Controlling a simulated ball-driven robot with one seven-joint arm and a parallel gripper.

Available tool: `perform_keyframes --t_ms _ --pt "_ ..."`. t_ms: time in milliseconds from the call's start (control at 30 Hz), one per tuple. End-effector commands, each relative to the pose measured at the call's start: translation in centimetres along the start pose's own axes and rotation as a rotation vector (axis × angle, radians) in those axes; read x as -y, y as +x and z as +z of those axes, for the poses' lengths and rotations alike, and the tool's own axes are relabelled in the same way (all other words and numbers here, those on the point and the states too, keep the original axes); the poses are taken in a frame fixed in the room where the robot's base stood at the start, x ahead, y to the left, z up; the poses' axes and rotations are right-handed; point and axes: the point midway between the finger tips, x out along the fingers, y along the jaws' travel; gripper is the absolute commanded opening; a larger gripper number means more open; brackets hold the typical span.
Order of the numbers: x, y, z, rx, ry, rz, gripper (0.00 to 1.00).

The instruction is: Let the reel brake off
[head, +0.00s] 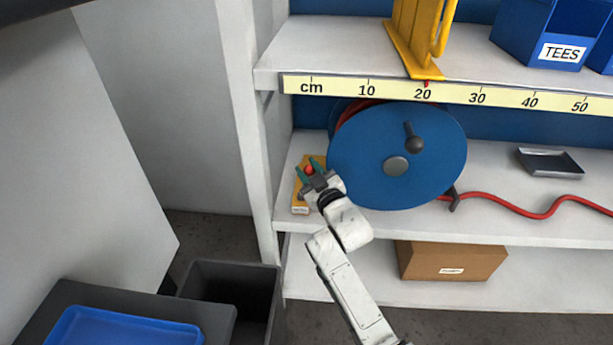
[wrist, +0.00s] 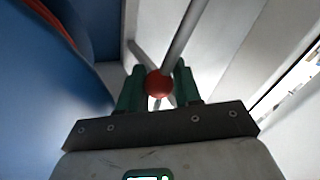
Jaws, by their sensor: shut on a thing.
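The blue hose reel (head: 365,140) stands on the middle shelf, with a grey hub and a dark crank knob (head: 413,141) on its face. Just left of it is a yellow block (head: 299,199) with a small pale label. My gripper (head: 310,168) is beside the reel's left edge, over this block. Its green fingers are shut on a red ball knob (wrist: 159,84), one finger on each side. A grey rod (wrist: 183,38) runs from the knob in the wrist view. My gripper hides the lower part of the lever in the head view.
A red hose (head: 530,213) runs right along the shelf from the reel. A grey tray (head: 548,163) lies further right. The shelf's white side post (head: 251,150) is close left of my gripper. A cardboard box (head: 450,262) sits below.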

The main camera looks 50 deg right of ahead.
Motion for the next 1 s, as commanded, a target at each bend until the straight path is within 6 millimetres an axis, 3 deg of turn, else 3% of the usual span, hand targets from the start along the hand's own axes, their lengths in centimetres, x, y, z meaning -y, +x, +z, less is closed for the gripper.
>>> perform_keyframes --t_ms 500,533,733,1000 --pt "-0.36 -0.16 0.39 -0.005 0.018 0.010 0.00" --pt "-0.36 -0.16 0.40 -0.004 0.018 0.010 0.34" --pt "-0.32 -0.13 0.33 -0.006 0.020 0.009 0.53" --pt "-0.44 -0.09 0.22 -0.008 0.020 0.012 0.54"
